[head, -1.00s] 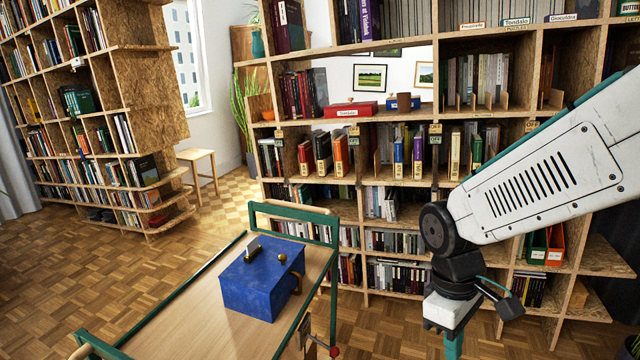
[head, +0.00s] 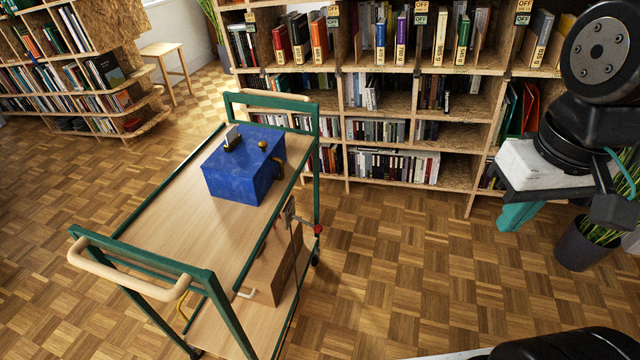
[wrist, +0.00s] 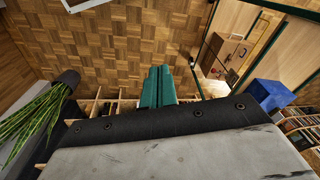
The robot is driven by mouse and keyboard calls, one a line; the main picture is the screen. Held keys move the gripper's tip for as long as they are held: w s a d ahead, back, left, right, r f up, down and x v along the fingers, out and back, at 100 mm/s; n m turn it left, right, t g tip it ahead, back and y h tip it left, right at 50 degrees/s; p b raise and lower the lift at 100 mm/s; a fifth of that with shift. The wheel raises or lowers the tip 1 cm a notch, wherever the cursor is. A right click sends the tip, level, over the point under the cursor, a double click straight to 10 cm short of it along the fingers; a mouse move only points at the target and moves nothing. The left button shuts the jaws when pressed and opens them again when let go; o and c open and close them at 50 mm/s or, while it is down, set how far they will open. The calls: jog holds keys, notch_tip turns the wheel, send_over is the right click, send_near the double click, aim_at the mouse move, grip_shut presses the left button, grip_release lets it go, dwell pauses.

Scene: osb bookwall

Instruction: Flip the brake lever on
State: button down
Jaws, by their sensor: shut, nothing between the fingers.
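A trolley (head: 150,215) with a green frame and wooden shelves stands on the parquet floor. On its right side is a grey metal lever (head: 300,218) with a red knob (head: 318,229), which I take for the brake lever; its on or off setting is too small to tell. My gripper (head: 516,216) hangs at the right of the head view, well apart from the trolley. Its green fingers (wrist: 157,86) are shut with nothing between them in the wrist view. Part of the trolley also shows there at the upper right.
A blue box (head: 240,170) sits on the trolley top. Bookshelves (head: 400,120) line the back, with a potted plant (head: 585,240) to the right and a stool (head: 166,50) at the upper left. The floor between trolley and gripper is clear.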

jog(key=w+d+f+n+g+h, duration=0.1)
jog(key=w+d+f+n+h, duration=0.15)
jog(key=w+f, duration=0.35)
jog(key=w+d+f+n+h, duration=0.1)
jog(key=w+f+n, duration=0.35)
jog(key=w, duration=0.25)
jog(key=n+t+y, duration=0.4)
jog(key=n+y, duration=0.5)
jog(key=n, duration=1.5)
send_near(321, 228)
jog(key=x, duration=0.7)
jog(key=shift+a+r, duration=0.1)
